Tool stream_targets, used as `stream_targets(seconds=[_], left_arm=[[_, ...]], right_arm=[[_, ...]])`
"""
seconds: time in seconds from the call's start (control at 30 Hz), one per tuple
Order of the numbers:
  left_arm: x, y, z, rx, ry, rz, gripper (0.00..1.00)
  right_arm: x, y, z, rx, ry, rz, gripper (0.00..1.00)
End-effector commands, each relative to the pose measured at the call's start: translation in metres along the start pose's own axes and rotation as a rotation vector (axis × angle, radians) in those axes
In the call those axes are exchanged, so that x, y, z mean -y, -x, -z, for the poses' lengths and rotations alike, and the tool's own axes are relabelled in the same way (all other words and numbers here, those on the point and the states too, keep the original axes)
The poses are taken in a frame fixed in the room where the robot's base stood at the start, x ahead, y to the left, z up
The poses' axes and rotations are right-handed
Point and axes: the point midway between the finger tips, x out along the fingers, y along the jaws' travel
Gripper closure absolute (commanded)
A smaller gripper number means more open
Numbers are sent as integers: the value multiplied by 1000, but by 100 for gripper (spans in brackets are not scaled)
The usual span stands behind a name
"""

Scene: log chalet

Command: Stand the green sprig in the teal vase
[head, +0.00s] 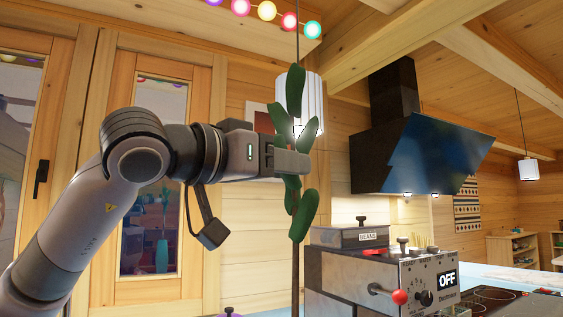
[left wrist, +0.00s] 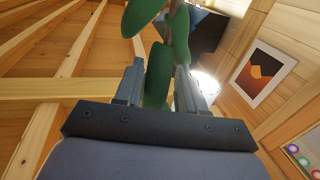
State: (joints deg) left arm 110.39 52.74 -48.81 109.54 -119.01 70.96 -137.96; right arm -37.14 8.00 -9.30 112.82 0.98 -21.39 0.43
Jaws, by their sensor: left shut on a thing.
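The green sprig (head: 295,90) has a thin brown stem and several large leaves. It hangs upright in the head view, its stem running down past the bottom edge. My left gripper (head: 290,162) is shut on it partway up, among the leaves. In the left wrist view the sprig (left wrist: 158,75) shows between the two fingers of my left gripper (left wrist: 160,88). The teal vase itself is not in direct view; a small teal shape (head: 162,256) shows in the door glass, and I cannot tell whether it is the vase's reflection. My right gripper is not in view.
A metal machine (head: 400,285) with a red-knobbed lever and an OFF sign stands right of the stem. A dark hood (head: 415,150) hangs behind. A white lamp (head: 310,100) hangs behind the sprig. A purple top (head: 229,313) shows at the bottom edge.

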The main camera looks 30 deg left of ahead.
Motion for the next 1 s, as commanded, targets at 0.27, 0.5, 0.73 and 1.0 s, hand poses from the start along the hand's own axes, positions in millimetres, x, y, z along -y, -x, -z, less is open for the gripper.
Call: stream_targets(seconds=[0.27, 0.5, 0.73, 1.0], left_arm=[[0, 0, -20, 0, 0, 0, 90], [0, 0, -34, 0, -1, 0, 90], [0, 1, -48, -1, 0, 0, 90], [0, 1, -60, 0, 0, 0, 90]], right_arm=[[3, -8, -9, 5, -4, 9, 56], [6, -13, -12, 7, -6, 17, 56], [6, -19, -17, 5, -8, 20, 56], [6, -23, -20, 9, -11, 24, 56]])
